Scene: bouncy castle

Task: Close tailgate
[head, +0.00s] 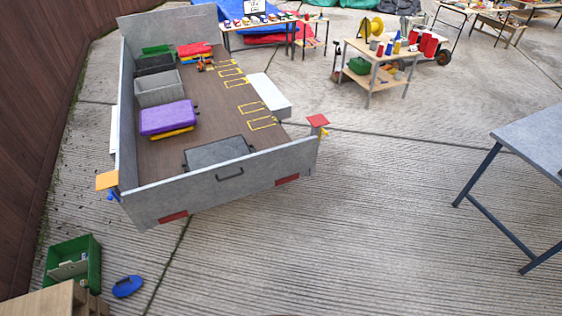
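A grey flatbed trailer (215,115) stands left of centre in the head view. Its grey tailgate (205,192) is at the near end and stands upright or nearly so, with a dark handle (230,174) at its middle and red reflectors low at both sides. I cannot tell whether it is fully closed. An orange piece (107,180) sits at its left end and a red piece (318,121) at its right end. Neither of my grippers is in view.
The bed holds a purple case (168,118), grey crates (159,88) and a dark flat case (218,152). A green crate (88,265) and a blue object (127,286) lie at lower left. A table (535,135) stands right. Concrete before the tailgate is clear.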

